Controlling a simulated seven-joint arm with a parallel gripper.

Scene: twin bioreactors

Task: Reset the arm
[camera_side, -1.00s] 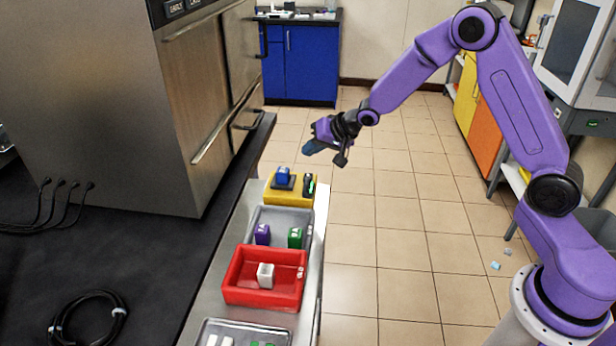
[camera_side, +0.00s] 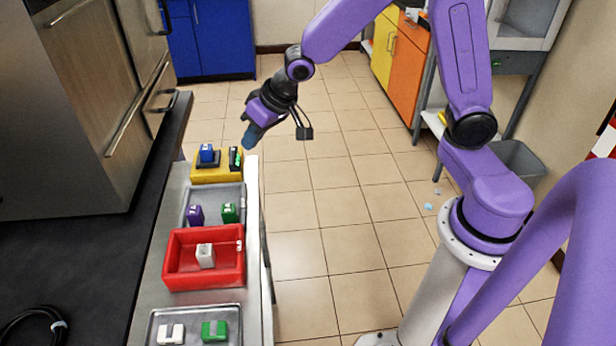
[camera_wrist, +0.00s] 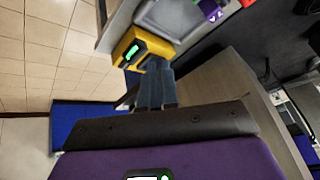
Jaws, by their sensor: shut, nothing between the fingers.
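My purple arm reaches in from the right in the side view, bent at the elbow, with the wrist hanging down. My gripper (camera_side: 249,142) is shut and empty. Its blue-grey fingers point down at the right of the yellow holder (camera_side: 216,174), and appear apart from it. In the wrist view my gripper (camera_wrist: 157,70) has its fingers together, with the yellow holder (camera_wrist: 128,46) just beyond them. A blue block (camera_side: 207,153) and a dark item with a green display (camera_side: 235,158) sit on the holder.
A narrow bench carries a grey tray (camera_side: 212,189) with purple and green blocks, a red tray (camera_side: 171,268) with a white block, and a front metal tray (camera_side: 194,310) with white and green blocks. A steel cabinet (camera_side: 100,120) stands left.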

